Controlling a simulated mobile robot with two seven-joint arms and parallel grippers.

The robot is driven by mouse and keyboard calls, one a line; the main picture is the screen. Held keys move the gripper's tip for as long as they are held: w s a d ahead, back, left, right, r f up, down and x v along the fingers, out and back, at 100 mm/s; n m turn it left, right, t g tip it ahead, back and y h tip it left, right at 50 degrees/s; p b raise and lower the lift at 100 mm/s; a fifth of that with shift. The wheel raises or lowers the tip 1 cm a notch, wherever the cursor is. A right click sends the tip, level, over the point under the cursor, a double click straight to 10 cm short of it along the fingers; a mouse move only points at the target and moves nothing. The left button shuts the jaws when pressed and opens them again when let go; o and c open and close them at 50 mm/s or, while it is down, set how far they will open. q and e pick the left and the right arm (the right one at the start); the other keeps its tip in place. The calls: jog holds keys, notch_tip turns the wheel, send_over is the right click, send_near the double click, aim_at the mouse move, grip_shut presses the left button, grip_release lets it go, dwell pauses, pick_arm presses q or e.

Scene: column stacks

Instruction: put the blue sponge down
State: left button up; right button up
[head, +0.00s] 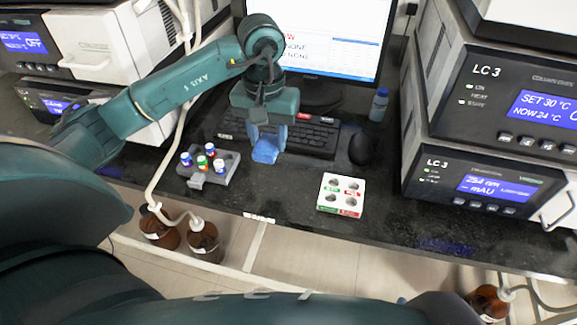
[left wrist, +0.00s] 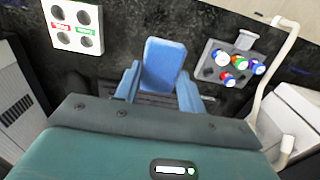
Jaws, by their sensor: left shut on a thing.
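The blue sponge (head: 265,150) is a light blue block held between the fingers of my left gripper (head: 268,135), above the dark bench in front of the keyboard. In the left wrist view the sponge (left wrist: 164,64) stands out between the two blue fingers of the left gripper (left wrist: 160,85). The fingers are shut on it. Whether its lower end touches the bench I cannot tell. My right gripper is not in view.
A grey rack (head: 212,178) with several capped vials stands left of the sponge. A white block with holes (head: 341,194) lies to the right. Behind are the keyboard (head: 310,136), mouse (head: 362,149), blue bottle (head: 379,104) and monitor (head: 320,40). Bench between rack and white block is clear.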

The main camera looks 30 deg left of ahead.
aim_at(272, 180)
pick_arm(q)
jog(key=shift+w+a+f, duration=0.15)
jog(key=shift+w+f, duration=0.05)
jog(key=shift+w, duration=0.3)
jog(key=shift+s+f, duration=0.2)
jog(key=shift+f, duration=0.05)
notch_tip(272, 180, down, 9)
jog(key=shift+f, duration=0.2)
jog(key=shift+f, duration=0.1)
jog(key=shift+f+b, duration=0.15)
jog(key=shift+b, duration=0.25)
jog(key=o, duration=1)
notch_tip(272, 180, up, 13)
jog(key=shift+f+p, duration=0.2)
jog(key=shift+p, duration=0.15)
